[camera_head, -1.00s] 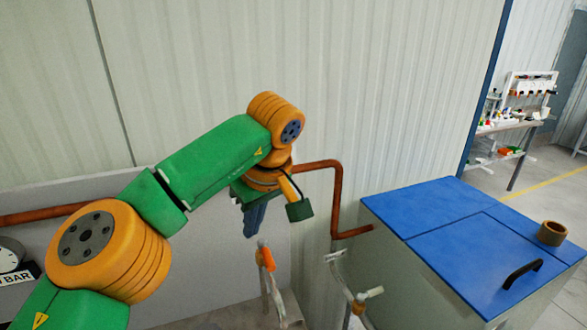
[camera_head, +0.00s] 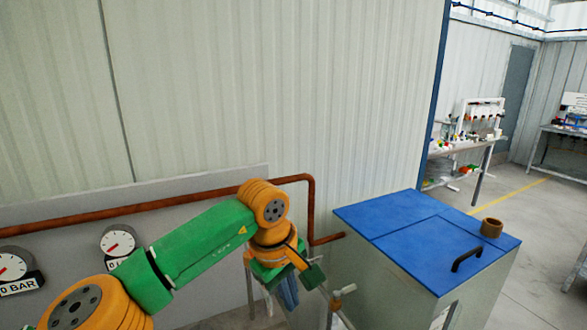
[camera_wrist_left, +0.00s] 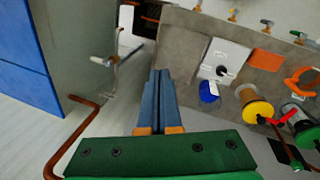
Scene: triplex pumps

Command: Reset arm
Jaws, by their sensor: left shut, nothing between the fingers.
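My left arm (camera_head: 195,245) comes in from the lower left in the head view, with green links and orange joints. My left gripper (camera_head: 288,294) hangs down at its end, in front of the wall and left of the blue-lidded box. In the left wrist view the two blue-grey fingers of my left gripper (camera_wrist_left: 157,80) lie together, shut and empty. They point over the floor between the box side and a grey panel. My right gripper does not show in either view.
A box with a blue lid (camera_head: 420,235) carries a brown ring (camera_head: 491,227) and a black handle (camera_head: 467,258). A copper pipe (camera_head: 311,205) runs along the wall past gauges (camera_head: 118,240). The grey panel (camera_wrist_left: 195,45) holds valves and a blue cap (camera_wrist_left: 208,92). Benches stand at the back right.

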